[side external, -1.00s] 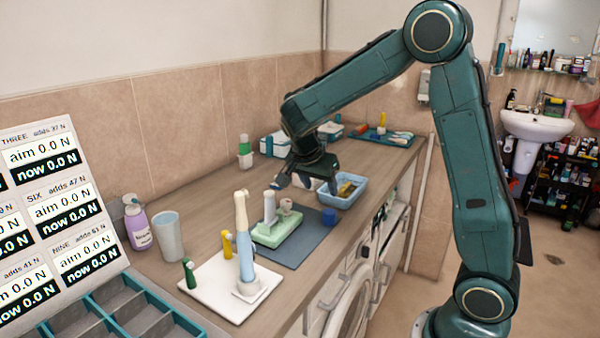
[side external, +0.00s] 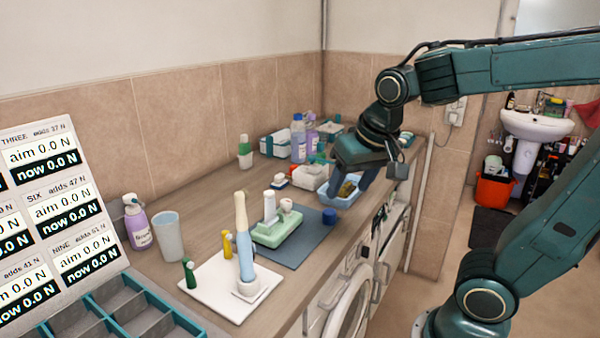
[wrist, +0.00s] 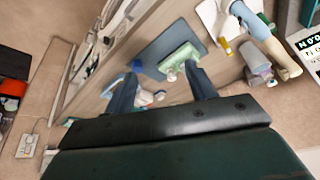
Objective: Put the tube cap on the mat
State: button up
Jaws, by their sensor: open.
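A small blue cylinder (side external: 329,215), possibly the tube cap, stands at the right corner of the grey-blue mat (side external: 295,253); I cannot tell whether it rests fully on it. A blue shape (wrist: 137,64) shows at the mat's corner in the wrist view. The mat also carries a green tray (side external: 279,233) with white pieces on it. My gripper (side external: 352,186) points down at the light-blue bin (side external: 341,201), behind the blue cylinder. In the wrist view my gripper (wrist: 160,93) is open, with small white objects (wrist: 146,97) visible beyond its fingers. The bin's contents are partly hidden.
A white tray (side external: 205,291) with an upright electric toothbrush (side external: 244,250) stands nearer the camera. A cup (side external: 168,236) and purple bottle (side external: 137,226) stand by the wall.

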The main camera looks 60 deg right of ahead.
jog(key=s+a+n+t+y, duration=0.1)
jog(key=s+a+n, duration=0.3)
jog(key=s+n, duration=0.2)
jog(key=shift+s+a+y, duration=0.4)
jog(key=shift+s, duration=0.35)
